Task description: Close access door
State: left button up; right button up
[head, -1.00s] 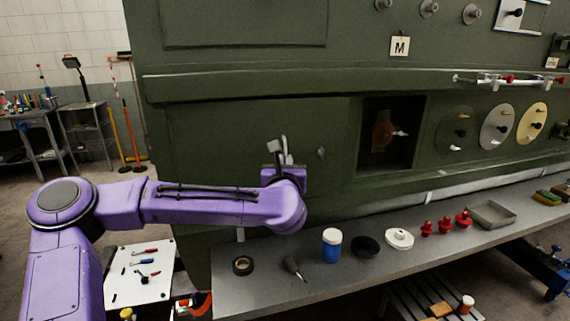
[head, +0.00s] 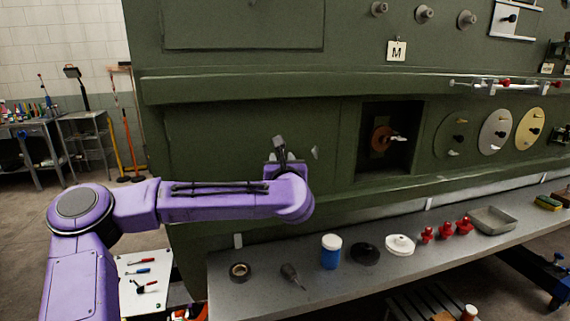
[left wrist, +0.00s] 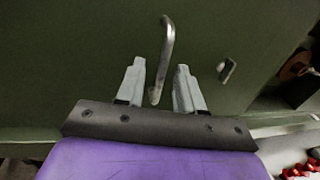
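A flat dark green door panel (head: 220,135) is on the fuselage side, left of a square recess (head: 372,160). I cannot tell how far it is swung. A metal bar handle (left wrist: 167,45) stands out from the panel in the left wrist view, and a small latch (left wrist: 227,70) is to its right. My left gripper (head: 279,146) is at the panel; in the left wrist view its two fingers (left wrist: 158,82) are spread, with the handle's lower end between them and gaps showing on both sides. My right gripper is not in view.
The recess holds an orange part with a pale lever (head: 385,138). A grey bench (head: 250,295) below carries tape, a blue jar, caps, red knobs and a tray. Round discs (head: 495,130) are on the fuselage at right. A stand and tool table are at left.

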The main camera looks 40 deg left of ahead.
pick_arm(q)
jog(key=shift+w+f, duration=0.1)
jog(key=shift+f, duration=0.05)
jog(key=b+v, duration=0.5)
jog(key=v, duration=0.5)
jog(key=shift+s, duration=0.2)
jog(key=shift+d, duration=0.15)
